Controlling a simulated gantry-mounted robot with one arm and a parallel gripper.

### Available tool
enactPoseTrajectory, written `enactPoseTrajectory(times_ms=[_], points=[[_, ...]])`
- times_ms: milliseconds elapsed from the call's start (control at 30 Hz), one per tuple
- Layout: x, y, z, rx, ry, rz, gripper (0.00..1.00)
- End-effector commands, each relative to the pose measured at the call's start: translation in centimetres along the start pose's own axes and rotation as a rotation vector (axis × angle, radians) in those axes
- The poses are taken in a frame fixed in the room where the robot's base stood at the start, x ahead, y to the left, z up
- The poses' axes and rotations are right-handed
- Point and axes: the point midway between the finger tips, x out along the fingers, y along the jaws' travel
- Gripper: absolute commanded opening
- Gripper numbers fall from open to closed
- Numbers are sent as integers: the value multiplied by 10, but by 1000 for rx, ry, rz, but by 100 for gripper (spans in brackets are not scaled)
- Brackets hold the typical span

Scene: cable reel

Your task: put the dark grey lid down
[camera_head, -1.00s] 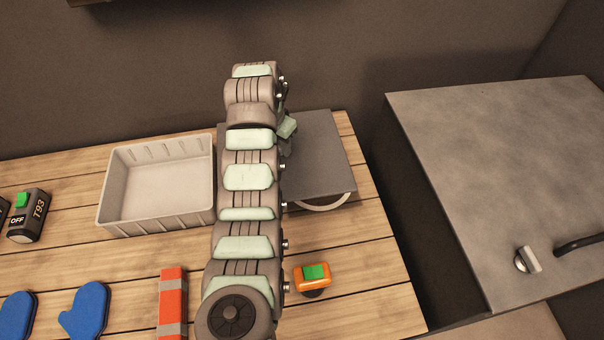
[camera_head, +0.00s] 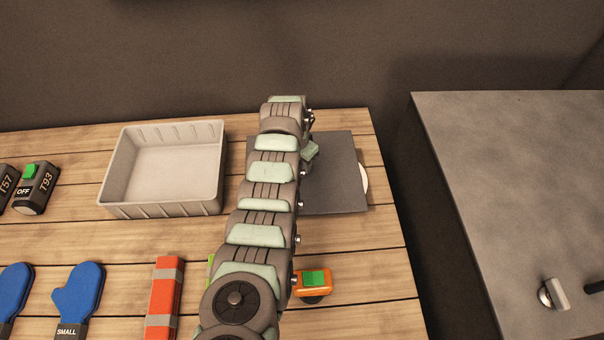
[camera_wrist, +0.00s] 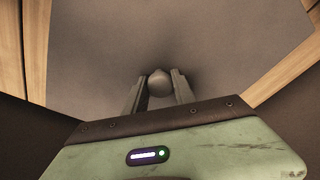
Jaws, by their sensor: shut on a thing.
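The dark grey lid (camera_head: 335,165) is a flat square plate above the right part of the wooden table. In the wrist view the lid (camera_wrist: 100,60) fills most of the picture, with a round knob (camera_wrist: 160,83) at its middle. My gripper (camera_wrist: 160,88) is shut on this knob, one finger on each side. A pale round edge (camera_head: 364,179) shows from under the lid's right side. Whether the lid touches what is under it, I cannot tell.
A light grey bin (camera_head: 165,170) stands left of the lid, empty. An orange device with a green top (camera_head: 314,281) lies in front. A red and grey block (camera_head: 163,297), blue mitts (camera_head: 80,297) and black T93 device (camera_head: 36,187) are further left. A grey cabinet (camera_head: 500,170) stands right.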

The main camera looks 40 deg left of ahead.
Motion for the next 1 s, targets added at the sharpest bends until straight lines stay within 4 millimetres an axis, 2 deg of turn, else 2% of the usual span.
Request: enactPoseTrajectory(times_ms=[267, 433, 867, 900, 1000], points=[[16, 0, 3, -1, -1, 1, 0], [45, 0, 8, -1, -4, 1, 0], [49, 0, 8, -1, -1, 0, 0], [48, 0, 8, -1, -1, 0, 34], [47, 0, 8, -1, -1, 0, 42]])
